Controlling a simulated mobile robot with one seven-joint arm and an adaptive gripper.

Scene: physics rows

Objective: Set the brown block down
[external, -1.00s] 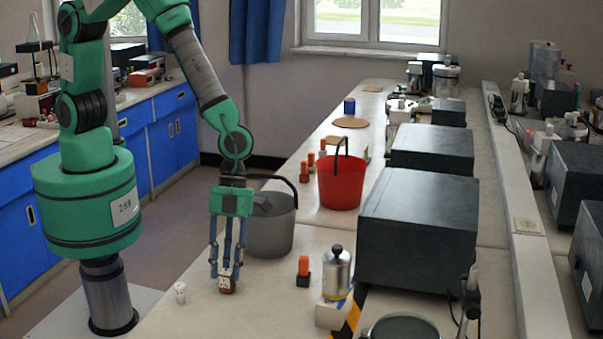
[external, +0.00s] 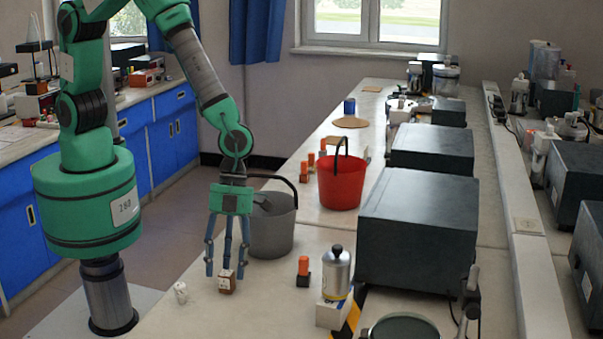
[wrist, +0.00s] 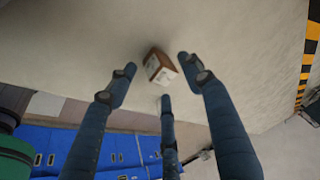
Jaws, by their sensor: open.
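The brown block (external: 228,285), with a pale printed face, rests on the white bench top near its left edge. It also shows in the wrist view (wrist: 162,66), on the pale surface just beyond the fingertips. My gripper (external: 226,272) is above and around the block, pointing down, with its blue fingers spread. In the wrist view the fingers are apart and a gap shows between the block and the side fingers.
A small white die-like object (external: 181,292) lies left of the block. A grey bucket (external: 272,228) stands close behind my gripper. An orange-and-black block (external: 303,272) and a silver canister (external: 337,274) stand to the right. Bare bench lies between them.

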